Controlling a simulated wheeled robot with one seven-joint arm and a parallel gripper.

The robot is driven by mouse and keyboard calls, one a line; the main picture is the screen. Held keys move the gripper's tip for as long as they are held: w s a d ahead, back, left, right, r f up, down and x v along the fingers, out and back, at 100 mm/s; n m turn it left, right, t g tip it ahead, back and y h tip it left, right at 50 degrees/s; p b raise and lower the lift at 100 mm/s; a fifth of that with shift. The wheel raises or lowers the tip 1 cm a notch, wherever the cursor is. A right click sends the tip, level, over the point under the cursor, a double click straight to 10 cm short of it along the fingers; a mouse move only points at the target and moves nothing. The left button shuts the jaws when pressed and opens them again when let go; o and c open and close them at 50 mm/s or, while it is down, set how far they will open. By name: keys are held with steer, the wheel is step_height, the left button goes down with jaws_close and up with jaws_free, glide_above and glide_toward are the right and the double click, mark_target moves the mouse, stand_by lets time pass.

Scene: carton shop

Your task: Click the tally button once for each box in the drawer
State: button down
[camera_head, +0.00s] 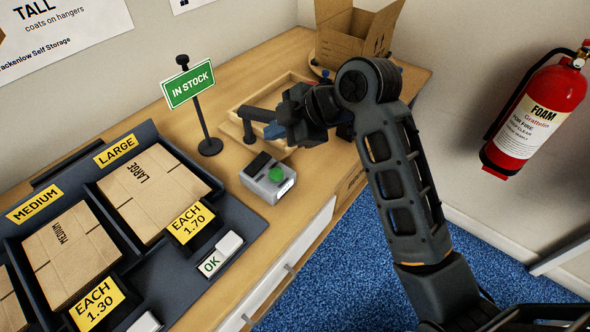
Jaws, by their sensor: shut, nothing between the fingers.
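The tally counter (267,181) is a small grey box on the wooden counter, with a green button (277,174) on top and a small display on its front side, too small to read. My gripper (252,126) is shut and empty, just behind and above the counter device, apart from the button. A white drawer front (287,268) with a pale handle shows below the counter's front edge. It looks closed, and no boxes inside it are visible.
A dark rack (232,206) holds flat LARGE (152,192) and MEDIUM (72,254) cartons. A green IN STOCK sign (188,85) stands nearby. Behind my gripper are a shallow wooden tray (239,108) and an open carton (345,42). A fire extinguisher (536,112) hangs at right.

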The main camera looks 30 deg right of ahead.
mark_target(279, 175)
stand_by(0.3)
step_height(279, 175, down, 9)
steer(key=b, duration=0.7)
stand_by(2.0)
steer(key=shift+f, duration=0.35)
steer(key=shift+f+b, duration=0.4)
steer(key=shift+f, duration=0.1)
stand_by(0.9)
steer(key=shift+r, duration=0.15)
steer(key=shift+r+p, duration=0.8)
steer(key=shift+r, duration=0.15)
